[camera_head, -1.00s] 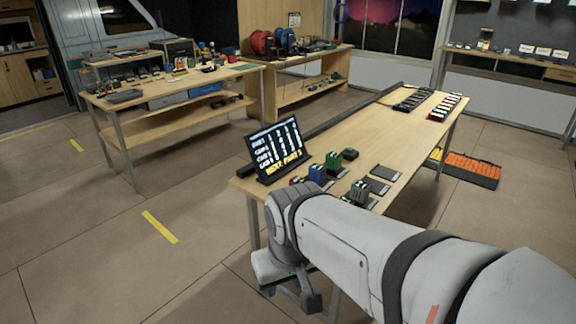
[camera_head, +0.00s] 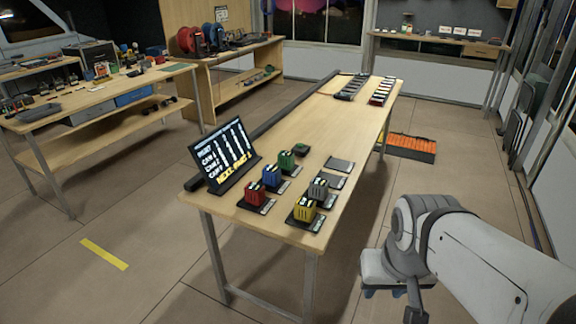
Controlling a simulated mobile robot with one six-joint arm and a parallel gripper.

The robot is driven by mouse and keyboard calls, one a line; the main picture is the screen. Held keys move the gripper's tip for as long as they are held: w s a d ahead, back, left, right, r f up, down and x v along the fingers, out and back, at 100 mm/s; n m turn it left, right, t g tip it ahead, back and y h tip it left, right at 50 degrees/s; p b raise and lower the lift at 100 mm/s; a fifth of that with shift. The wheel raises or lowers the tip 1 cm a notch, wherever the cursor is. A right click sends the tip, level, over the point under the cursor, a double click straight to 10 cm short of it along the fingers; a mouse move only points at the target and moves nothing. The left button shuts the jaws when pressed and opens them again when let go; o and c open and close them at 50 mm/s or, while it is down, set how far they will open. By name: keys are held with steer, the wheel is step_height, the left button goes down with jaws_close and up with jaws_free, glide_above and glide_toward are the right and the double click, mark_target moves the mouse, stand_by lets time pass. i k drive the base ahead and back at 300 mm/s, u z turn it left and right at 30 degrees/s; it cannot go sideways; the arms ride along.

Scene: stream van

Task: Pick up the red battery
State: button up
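The red battery (camera_head: 255,194) is a small upright block with a pale top. It stands on a dark pad at the near left of the wooden table (camera_head: 345,125), in front of the screen. A blue battery (camera_head: 271,177) stands just behind it to the right, and a yellow battery (camera_head: 304,211) stands nearer the front edge. My gripper (camera_head: 392,298) is off the table's right side, at the lower right, apart from the batteries.
A green battery (camera_head: 286,160) and a grey battery (camera_head: 318,188) stand close by. A tilted black screen (camera_head: 223,157) stands at the table's left edge. Dark trays lie at the far end. An orange crate (camera_head: 411,147) is on the floor to the right. Floor in front is clear.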

mark_target(254, 193)
steer(key=u, duration=0.05)
steer(key=i, duration=1)
steer(key=z, duration=0.1)
